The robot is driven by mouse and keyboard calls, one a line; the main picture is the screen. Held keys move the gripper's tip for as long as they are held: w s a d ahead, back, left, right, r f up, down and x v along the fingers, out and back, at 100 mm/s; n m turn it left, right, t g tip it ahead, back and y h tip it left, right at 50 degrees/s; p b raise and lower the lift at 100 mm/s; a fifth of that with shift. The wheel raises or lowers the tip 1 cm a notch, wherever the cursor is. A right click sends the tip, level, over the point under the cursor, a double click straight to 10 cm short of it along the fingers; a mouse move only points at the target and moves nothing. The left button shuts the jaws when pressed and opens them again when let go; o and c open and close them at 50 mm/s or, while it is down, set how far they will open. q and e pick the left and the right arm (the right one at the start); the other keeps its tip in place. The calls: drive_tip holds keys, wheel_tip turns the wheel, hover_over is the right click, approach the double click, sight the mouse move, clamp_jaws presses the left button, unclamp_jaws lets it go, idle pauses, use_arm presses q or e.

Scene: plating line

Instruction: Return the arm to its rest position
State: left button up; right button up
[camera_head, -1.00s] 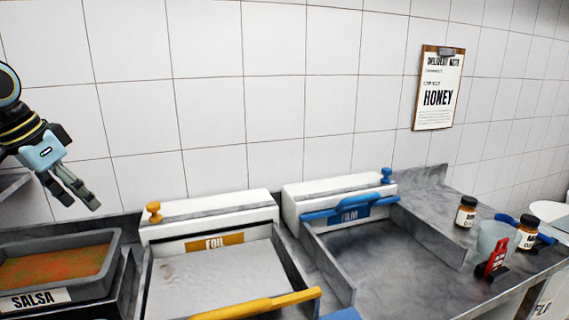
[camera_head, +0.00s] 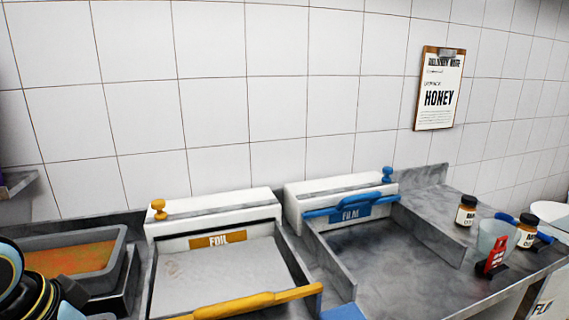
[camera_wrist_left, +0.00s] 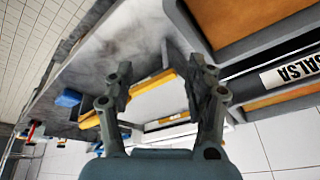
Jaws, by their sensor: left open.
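My left arm (camera_head: 38,292) is low at the left edge of the head view, in front of the salsa tray (camera_head: 122,243), and covers the tray's front left part. Its gripper fingers cannot be made out there. In the left wrist view my left gripper (camera_wrist_left: 160,82) has its two fingers well apart with nothing between them. The salsa tray with its label shows at the upper right of that view (camera_wrist_left: 290,72). My right gripper is in neither view.
The foil bay (camera_head: 222,275) with a yellow handle (camera_head: 255,303) and the film bay (camera_head: 375,255) with a blue handle (camera_head: 348,205) stand to the right of the tray. Jars (camera_head: 466,211) stand farther right. A honey note (camera_head: 439,90) hangs on the tiled wall.

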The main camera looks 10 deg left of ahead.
use_arm(q)
drive_tip(key=s+d+n+y, duration=0.1)
drive_tip(key=s+d+n, duration=0.15)
drive_tip(key=s, duration=0.85)
drive_tip(key=s+a+f+g+b, duration=0.15)
drive_tip(key=f+b, duration=0.45)
drive_tip(key=f, duration=1.4)
drive_tip(key=s+a+f+b, duration=0.15)
drive_tip(key=f+b, duration=0.35)
drive_tip(key=f, duration=1.4)
drive_tip(key=s+f+g+b, duration=0.1)
drive_tip(key=s+f+b, duration=0.6)
drive_tip(key=s+f, duration=1.1)
wheel_tip(320, 180, down, 4)
drive_tip(key=shift+a+r+b, duration=0.1)
drive_tip(key=shift+a+b, duration=0.2)
drive_tip(key=shift+a, duration=0.05)
